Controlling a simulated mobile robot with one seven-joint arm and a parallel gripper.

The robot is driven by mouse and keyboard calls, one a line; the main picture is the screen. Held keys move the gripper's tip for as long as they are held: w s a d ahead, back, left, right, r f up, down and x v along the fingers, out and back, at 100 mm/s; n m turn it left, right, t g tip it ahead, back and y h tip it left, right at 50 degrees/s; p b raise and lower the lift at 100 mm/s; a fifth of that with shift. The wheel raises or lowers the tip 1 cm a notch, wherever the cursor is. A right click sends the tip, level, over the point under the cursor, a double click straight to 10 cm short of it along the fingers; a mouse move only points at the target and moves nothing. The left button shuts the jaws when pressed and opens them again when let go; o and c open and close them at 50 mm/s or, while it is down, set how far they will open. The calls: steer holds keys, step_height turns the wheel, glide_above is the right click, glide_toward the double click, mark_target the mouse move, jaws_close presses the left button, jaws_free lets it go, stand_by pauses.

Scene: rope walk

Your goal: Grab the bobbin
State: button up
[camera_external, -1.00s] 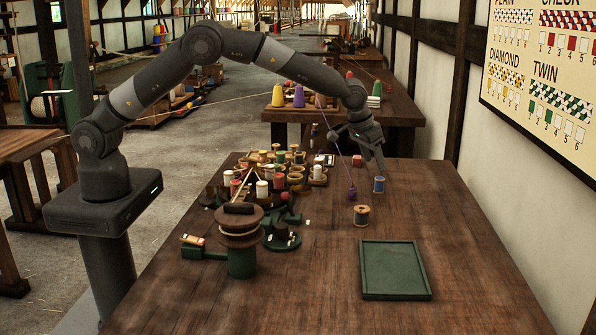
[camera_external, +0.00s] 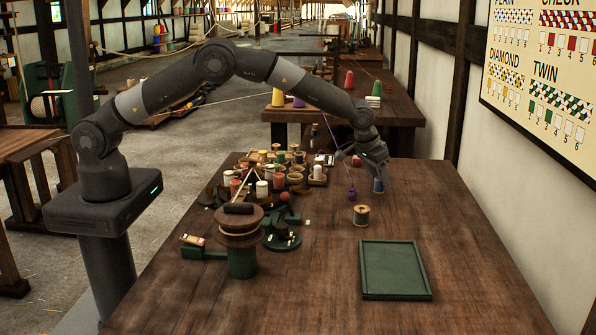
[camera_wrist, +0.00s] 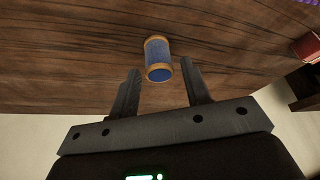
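A small bobbin with blue thread and tan wooden ends (camera_wrist: 159,60) stands on the wooden table. In the wrist view it lies just beyond my fingertips, centred between the two fingers. My gripper (camera_wrist: 160,80) is open and empty, its fingers spread on either side of the bobbin's line. In the external view my gripper (camera_external: 368,158) is low over the far right part of the table, and the blue bobbin (camera_external: 378,186) shows just below it. Another wooden bobbin with pale brown thread (camera_external: 361,215) stands nearer the camera.
A green tray (camera_external: 395,293) lies at the near right. A small purple thing (camera_external: 351,192) hangs on or lies by a thread left of the blue bobbin. A crowded rack of spools (camera_external: 263,188) and a winder (camera_external: 241,240) stand on the left.

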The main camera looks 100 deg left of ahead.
steer(key=c, duration=0.8)
